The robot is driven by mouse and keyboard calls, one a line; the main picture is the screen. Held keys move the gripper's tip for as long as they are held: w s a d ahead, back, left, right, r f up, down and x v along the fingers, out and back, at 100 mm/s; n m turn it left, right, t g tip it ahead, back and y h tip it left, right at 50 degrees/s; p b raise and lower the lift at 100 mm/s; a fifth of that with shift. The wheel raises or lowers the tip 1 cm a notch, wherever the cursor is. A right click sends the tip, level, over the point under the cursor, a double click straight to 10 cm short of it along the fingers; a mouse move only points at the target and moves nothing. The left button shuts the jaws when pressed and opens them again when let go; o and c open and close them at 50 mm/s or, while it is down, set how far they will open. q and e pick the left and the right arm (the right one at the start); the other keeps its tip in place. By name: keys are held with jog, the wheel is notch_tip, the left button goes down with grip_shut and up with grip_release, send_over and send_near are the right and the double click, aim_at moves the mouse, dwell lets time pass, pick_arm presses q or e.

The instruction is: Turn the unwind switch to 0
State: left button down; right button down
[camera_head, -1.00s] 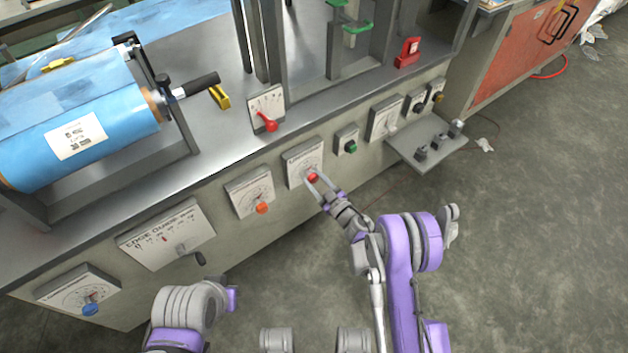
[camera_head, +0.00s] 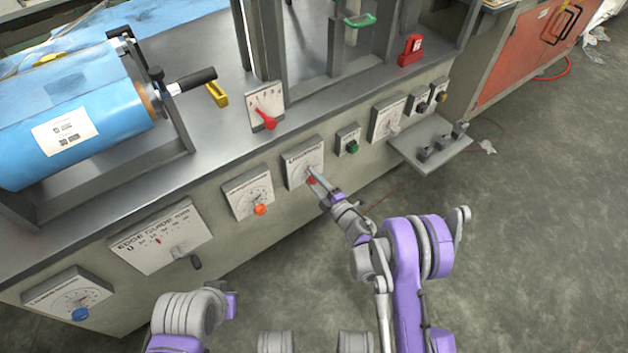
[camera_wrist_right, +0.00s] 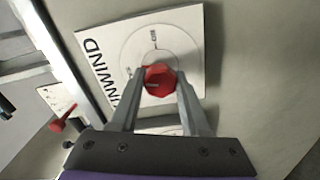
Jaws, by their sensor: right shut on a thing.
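The unwind switch is a red knob (camera_wrist_right: 159,80) on a white plate (camera_wrist_right: 103,52) lettered UNWIND in the right wrist view. In the head view the plate (camera_head: 303,158) is on the machine's front, with the red knob (camera_head: 311,180) at its lower part. My right gripper (camera_wrist_right: 160,92) has its two fingers on either side of the knob and is shut on it. In the head view my right gripper (camera_head: 318,182) reaches the plate from the lower right. The small marks on the dial are too small to read.
An orange knob (camera_head: 260,209) is left of the unwind plate and a green knob (camera_head: 352,147) is right of it. A red lever (camera_head: 265,118) stands above. A small shelf (camera_head: 450,150) juts out at the right. The floor in front is clear.

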jog(key=shift+n, duration=1.5)
jog(key=shift+c, duration=1.9)
grip_release()
jog(key=shift+s, duration=0.1)
jog(key=p+v, duration=0.1)
jog(key=v, duration=0.9)
jog(key=shift+s+d+p, duration=0.2)
jog(key=shift+p, duration=0.1)
